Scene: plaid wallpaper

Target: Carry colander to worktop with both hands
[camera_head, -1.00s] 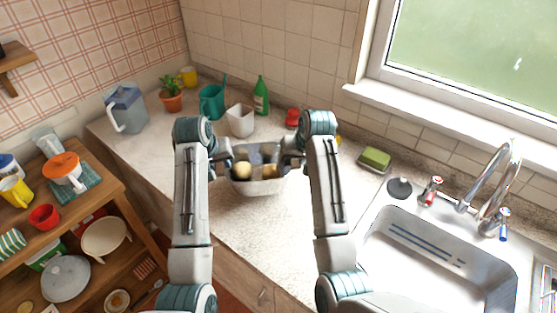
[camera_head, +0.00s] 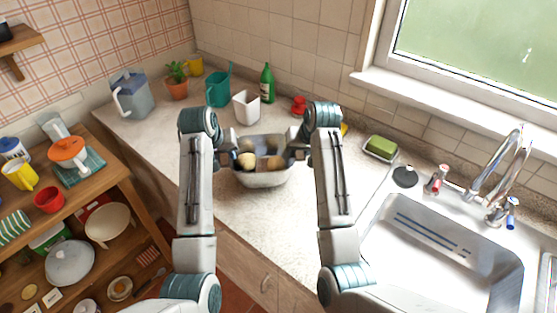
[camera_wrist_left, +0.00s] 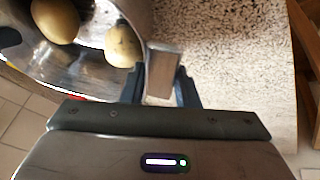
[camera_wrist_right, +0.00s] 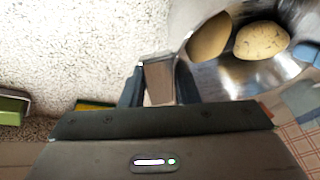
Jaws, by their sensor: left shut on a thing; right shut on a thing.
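The colander (camera_head: 262,179) is a shiny metal bowl holding several potatoes (camera_head: 247,160). In the head view it is over the worktop (camera_head: 255,215), level or nearly so; I cannot tell whether its base touches the surface. My left gripper (camera_head: 229,150) is shut on its left handle, which shows in the left wrist view (camera_wrist_left: 163,72). My right gripper (camera_head: 297,150) is shut on its right handle, which shows in the right wrist view (camera_wrist_right: 158,80). My arms hide parts of the worktop on both sides.
A green sponge (camera_head: 381,146) and the sink (camera_head: 440,255) are at the right. A wooden shelf (camera_head: 112,172) is at the left.

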